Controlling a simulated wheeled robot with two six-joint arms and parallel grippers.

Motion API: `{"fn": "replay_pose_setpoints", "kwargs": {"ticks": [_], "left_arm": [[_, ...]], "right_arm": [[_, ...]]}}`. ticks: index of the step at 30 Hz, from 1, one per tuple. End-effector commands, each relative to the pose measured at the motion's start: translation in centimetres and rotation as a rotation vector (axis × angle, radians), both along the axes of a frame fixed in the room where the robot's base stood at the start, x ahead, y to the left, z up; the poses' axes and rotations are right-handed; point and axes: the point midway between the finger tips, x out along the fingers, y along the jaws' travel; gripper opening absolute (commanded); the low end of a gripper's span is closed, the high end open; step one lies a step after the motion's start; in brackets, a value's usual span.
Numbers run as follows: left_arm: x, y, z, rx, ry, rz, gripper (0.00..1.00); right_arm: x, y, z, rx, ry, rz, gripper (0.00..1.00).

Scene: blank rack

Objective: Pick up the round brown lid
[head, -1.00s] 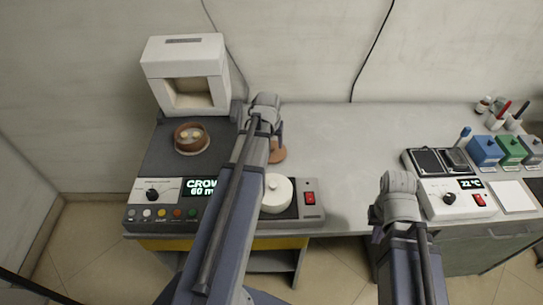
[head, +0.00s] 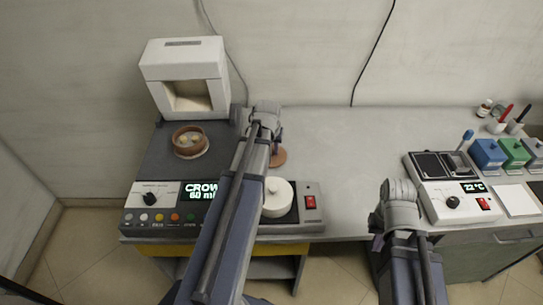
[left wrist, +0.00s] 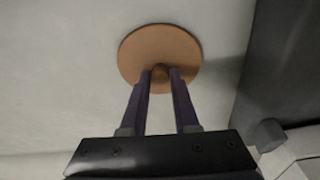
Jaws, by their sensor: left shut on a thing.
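The round brown lid (head: 279,158) is at the left part of the grey worktop, partly hidden by my left arm. In the left wrist view the lid (left wrist: 145,48) is a flat disc with a small knob in its middle. My left gripper (left wrist: 160,74) is shut on the knob, one dark finger on each side; in the head view the left gripper (head: 278,141) reaches down to the lid from above. I cannot tell if the lid touches the worktop. My right gripper (head: 377,240) hangs low at the worktop's front edge, its fingers mostly hidden.
A brown round dish (head: 189,142) with pale pieces sits on the dark furnace unit (head: 160,165), before a white furnace box (head: 185,62). A white round pot (head: 279,198) is close to my left forearm. A device with a 22 °C display (head: 455,197) stands right. The worktop's middle (head: 340,150) is clear.

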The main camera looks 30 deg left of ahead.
Motion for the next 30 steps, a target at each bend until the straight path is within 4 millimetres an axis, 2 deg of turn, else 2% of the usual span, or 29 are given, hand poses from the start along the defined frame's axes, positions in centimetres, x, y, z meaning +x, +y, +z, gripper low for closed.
{"fn": "replay_pose_setpoints", "kwargs": {"ticks": [19,23,30], "left_arm": [[0.0,0.0,0.6,0.0,0.0,0.0,0.0],[0.0,0.0,1.6,0.0,0.0,0.0,0.0],[0.0,0.0,4.9,0.0,0.0,0.0,0.0]], "right_arm": [[0.0,0.0,0.6,0.0,0.0,0.0,0.0],[0.0,0.0,1.6,0.0,0.0,0.0,0.0],[0.0,0.0,4.9,0.0,0.0,0.0,0.0]]}}
